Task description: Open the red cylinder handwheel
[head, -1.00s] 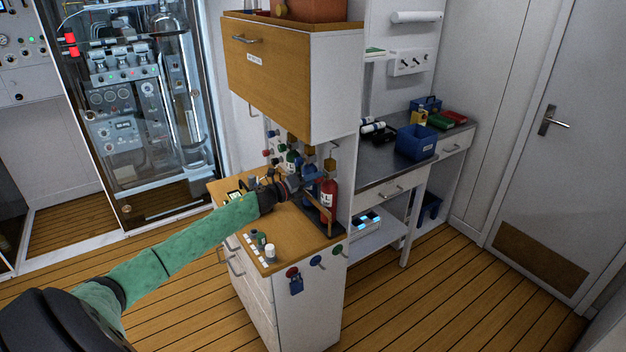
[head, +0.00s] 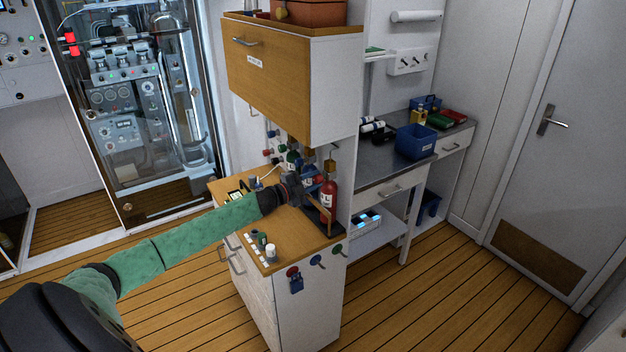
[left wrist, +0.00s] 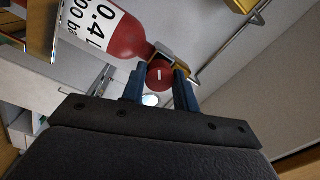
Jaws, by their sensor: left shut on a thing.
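The red cylinder (head: 329,198) stands upright against the right side of the wooden counter, under the wall cabinet. In the left wrist view its red body (left wrist: 122,38) with a white label reading "0.4 L" lies across the upper left. Its round red handwheel (left wrist: 160,75), with a white mark, sits between the two blue fingers of my left gripper (left wrist: 160,88). The left gripper (head: 298,186) is shut on the handwheel; in the head view the handwheel itself is hard to make out beside the gripper. My right gripper is in neither view.
The wall cabinet (head: 270,85) overhangs the arm. A blue bin (head: 415,141) stands on the dark bench at right. The floor in front is clear.

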